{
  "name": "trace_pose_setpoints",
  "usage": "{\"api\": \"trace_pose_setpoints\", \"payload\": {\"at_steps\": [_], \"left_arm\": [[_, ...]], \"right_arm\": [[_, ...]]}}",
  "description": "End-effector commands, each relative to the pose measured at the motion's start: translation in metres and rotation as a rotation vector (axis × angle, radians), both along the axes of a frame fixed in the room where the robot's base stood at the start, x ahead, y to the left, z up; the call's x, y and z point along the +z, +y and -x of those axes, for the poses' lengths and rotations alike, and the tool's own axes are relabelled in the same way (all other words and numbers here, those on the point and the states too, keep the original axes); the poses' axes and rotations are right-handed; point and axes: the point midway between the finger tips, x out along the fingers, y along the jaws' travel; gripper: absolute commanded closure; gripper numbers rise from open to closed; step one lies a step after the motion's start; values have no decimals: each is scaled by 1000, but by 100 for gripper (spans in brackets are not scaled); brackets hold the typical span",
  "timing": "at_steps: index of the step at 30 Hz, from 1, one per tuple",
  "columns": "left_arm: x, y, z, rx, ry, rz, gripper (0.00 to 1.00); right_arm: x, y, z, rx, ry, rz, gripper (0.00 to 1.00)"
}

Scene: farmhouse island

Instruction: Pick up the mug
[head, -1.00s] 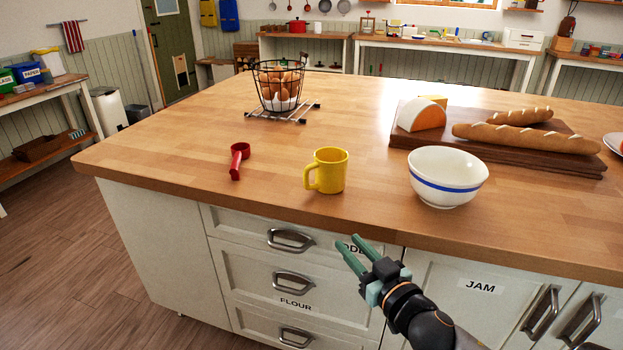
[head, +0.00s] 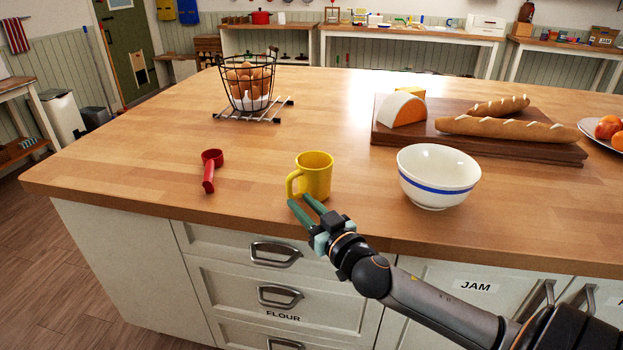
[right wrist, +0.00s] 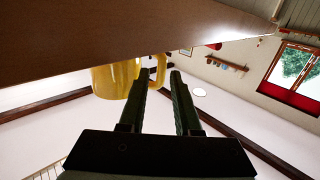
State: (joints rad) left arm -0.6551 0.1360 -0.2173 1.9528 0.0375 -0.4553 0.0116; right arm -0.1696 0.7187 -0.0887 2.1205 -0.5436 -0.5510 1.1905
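A yellow mug (head: 314,174) stands upright near the front edge of the wooden island top, its handle towards the left and front. My right gripper (head: 301,200) is open and empty, its green fingertips just in front of the handle's lower part in the head view. In the right wrist view, the mug (right wrist: 112,80) shows behind the left finger. Its handle appears in the gap between the fingertips (right wrist: 160,78); I cannot tell whether the tips reach around it. My left gripper is not in view.
A red scoop (head: 210,170) lies left of the mug and a white bowl with a blue stripe (head: 438,176) stands right of it. Behind are a wire egg basket (head: 249,83) and a board (head: 550,151) with bread and cheese. The counter behind the mug is clear.

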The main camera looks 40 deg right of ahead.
Motion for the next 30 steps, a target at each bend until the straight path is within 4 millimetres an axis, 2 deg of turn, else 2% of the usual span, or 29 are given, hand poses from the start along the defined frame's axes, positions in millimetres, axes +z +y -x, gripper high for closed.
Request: {"api": "trace_pose_setpoints", "payload": {"at_steps": [8, 19, 29, 30], "left_arm": [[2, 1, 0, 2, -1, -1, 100], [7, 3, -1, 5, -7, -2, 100], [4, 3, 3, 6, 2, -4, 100], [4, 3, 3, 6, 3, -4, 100]], "right_arm": [[1, -1, -14, -1, -1, 1, 68], [-1, -3, -54, -2, 0, 1, 68], [-2, -3, -58, -1, 2, 0, 68], [-2, -3, -58, -1, 2, 0, 71]]}}
